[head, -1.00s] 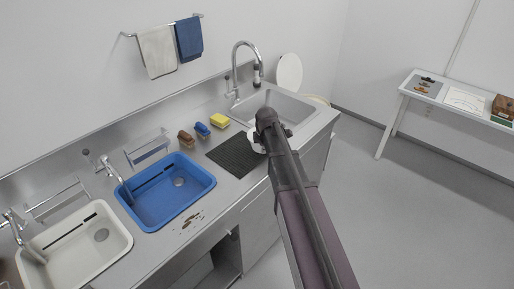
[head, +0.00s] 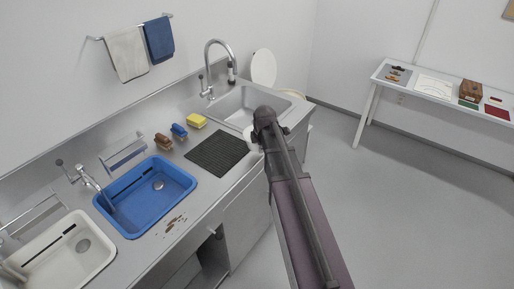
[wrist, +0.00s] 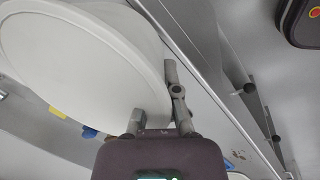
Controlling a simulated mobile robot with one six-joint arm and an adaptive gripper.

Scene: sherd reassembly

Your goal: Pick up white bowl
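The white bowl (wrist: 75,60) fills the upper left of the wrist view, its wide oval rim facing the camera. My gripper (wrist: 158,112) has its fingers at the bowl's rim, one overlapping the rim and one just beyond it, and it appears shut on the wall. In the head view, my gripper (head: 264,138) is at the far end of my arm, mostly hidden by it. A small part of the bowl (head: 250,134) shows left of the arm, between the black mat and the counter's front edge.
A ribbed black mat (head: 216,153) lies on the counter, with a steel sink (head: 240,105) and tall faucet behind. A blue basin (head: 145,195) and a white basin (head: 60,250) are at left. Brushes and a yellow sponge (head: 196,121) stand along the back. The floor at right is clear.

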